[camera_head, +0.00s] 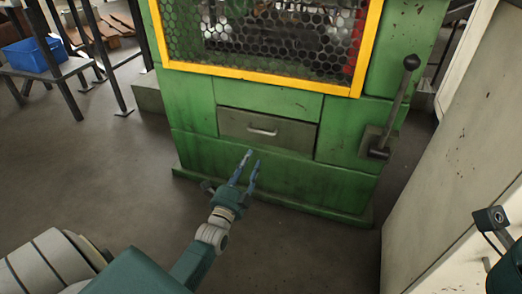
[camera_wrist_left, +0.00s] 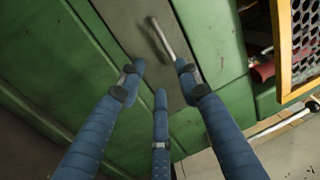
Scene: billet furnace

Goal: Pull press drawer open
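The grey press drawer (camera_head: 268,130) sits in the front of the green press, below its mesh window, and looks closed and flush. Its pale bar handle (camera_head: 262,132) is in the middle of its face. My left gripper (camera_head: 251,158) is just in front of and below the drawer, its blue fingers apart and empty. In the left wrist view the fingers of the left gripper (camera_wrist_left: 160,80) are spread, pointing at the drawer (camera_wrist_left: 128,25). The handle (camera_wrist_left: 161,38) lies beyond the fingertips, apparently not touched. My right gripper's fingers are not in view.
The green press (camera_head: 350,130) has a yellow-framed mesh window (camera_head: 270,35) and a black-knobbed lever (camera_head: 395,105) at right. A pale rusty cabinet (camera_head: 450,170) stands close on the right. A blue bin (camera_head: 33,54) is on a bench at far left. Floor left of the press is clear.

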